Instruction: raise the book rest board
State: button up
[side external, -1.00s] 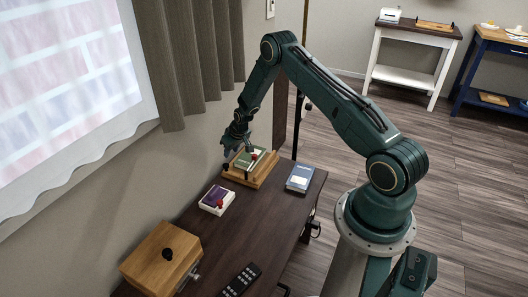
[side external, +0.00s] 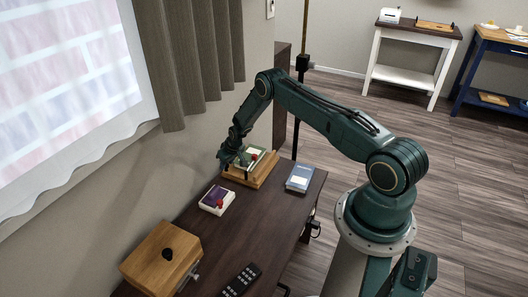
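The book rest (side external: 258,182) is a light wooden stand at the far end of the dark cabinet top. A green book or card with a red round piece lies on its board (side external: 254,157). The board looks low, near flat; its exact tilt is hard to tell. My gripper (side external: 226,160) is at the left edge of the book rest, low beside the board. Its fingers are small and dark here, so I cannot tell whether they are open or touching the board.
A blue book (side external: 300,178) lies right of the book rest. A white box with a purple top (side external: 217,200) sits nearer. The curtain (side external: 190,65) and wall are close on the left.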

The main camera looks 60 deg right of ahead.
jog(key=shift+f, duration=0.1)
grip_shut()
